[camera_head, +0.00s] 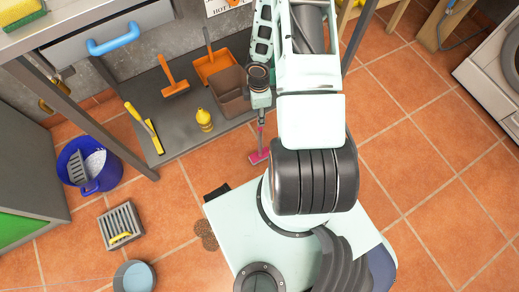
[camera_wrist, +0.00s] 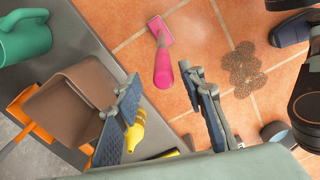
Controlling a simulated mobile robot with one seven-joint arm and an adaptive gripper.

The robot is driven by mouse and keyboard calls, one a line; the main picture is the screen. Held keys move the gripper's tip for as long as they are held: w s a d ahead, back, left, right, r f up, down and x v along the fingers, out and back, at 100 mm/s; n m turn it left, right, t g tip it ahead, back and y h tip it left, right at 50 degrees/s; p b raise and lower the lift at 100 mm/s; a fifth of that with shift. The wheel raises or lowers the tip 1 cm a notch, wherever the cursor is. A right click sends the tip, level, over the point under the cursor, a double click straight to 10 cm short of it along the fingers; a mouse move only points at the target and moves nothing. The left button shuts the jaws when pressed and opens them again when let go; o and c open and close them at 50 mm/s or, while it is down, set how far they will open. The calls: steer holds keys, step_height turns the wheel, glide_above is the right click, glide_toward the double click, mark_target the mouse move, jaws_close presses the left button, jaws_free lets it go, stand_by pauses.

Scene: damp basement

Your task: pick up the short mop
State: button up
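The short mop, a pink tool with a flat head (camera_head: 259,157) and a thick handle, stands on the tiled floor just off the shelf's right end. In the wrist view its pink handle (camera_wrist: 163,68) points up toward the camera, with the paler head beyond it. My gripper (camera_head: 261,113) is above the mop in the head view, pointing down. In the wrist view its two padded fingers are spread apart, with the handle's near end showing between the fingertips. I cannot tell whether either finger touches it.
The low grey shelf (camera_head: 182,128) holds a brown bin (camera_head: 232,90), a yellow bottle (camera_head: 204,119), an orange dustpan (camera_head: 213,66) and a yellow-handled brush (camera_head: 152,135). A blue bucket (camera_head: 104,178) and a grate (camera_head: 121,226) are on the floor at left.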

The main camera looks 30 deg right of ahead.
step_height(320, 180, down, 6)
steer(key=b, duration=0.4)
steer(key=shift+s+d+f+b, duration=0.15)
steer(key=shift+s+b, duration=0.15)
jaws_close()
